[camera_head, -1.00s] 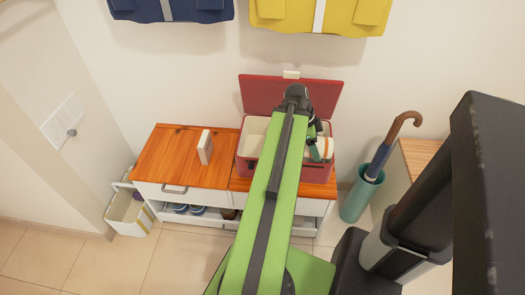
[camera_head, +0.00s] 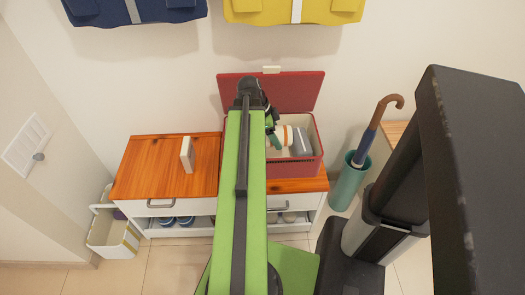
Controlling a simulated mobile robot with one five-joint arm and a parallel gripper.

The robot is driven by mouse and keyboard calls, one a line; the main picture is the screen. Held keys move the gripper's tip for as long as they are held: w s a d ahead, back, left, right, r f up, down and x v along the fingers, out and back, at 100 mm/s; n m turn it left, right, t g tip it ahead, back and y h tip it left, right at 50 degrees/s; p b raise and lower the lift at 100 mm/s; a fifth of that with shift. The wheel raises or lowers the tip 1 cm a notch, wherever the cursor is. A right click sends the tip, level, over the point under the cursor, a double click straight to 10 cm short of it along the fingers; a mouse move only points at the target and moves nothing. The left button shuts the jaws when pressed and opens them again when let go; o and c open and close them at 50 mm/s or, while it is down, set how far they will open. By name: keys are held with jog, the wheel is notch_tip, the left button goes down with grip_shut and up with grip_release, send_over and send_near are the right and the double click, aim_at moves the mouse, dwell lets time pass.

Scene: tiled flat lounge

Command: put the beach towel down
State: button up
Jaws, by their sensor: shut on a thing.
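The beach towel (camera_head: 286,137) shows as a small white roll with an orange band. My gripper (camera_head: 273,135) is shut on its left end. Both are over or within the open red box (camera_head: 317,160); I cannot tell whether the towel touches the box floor. My green arm hides the left part of the box and most of the gripper.
A grey item (camera_head: 302,143) lies in the box, right of the towel. The box's red lid (camera_head: 303,92) stands open behind. The box sits on a wooden-topped bench (camera_head: 150,170) with a white block (camera_head: 187,154). A teal umbrella stand (camera_head: 346,187) is at right.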

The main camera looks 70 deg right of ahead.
jog(key=shift+w+d+f+b, duration=0.35)
jog(key=shift+w+f+b, duration=1)
jog(key=shift+f, duration=0.3)
jog(key=shift+w+d+f+b, duration=0.3)
jog(key=shift+w+f+b, duration=0.8)
jog(key=shift+f+b, duration=0.5)
jog(key=shift+w+d+f+b, duration=0.35)
jog(key=shift+w+f+b, duration=0.95)
jog(key=shift+f, duration=0.4)
jog(key=o, duration=1.6)
jog(key=shift+r, duration=0.1)
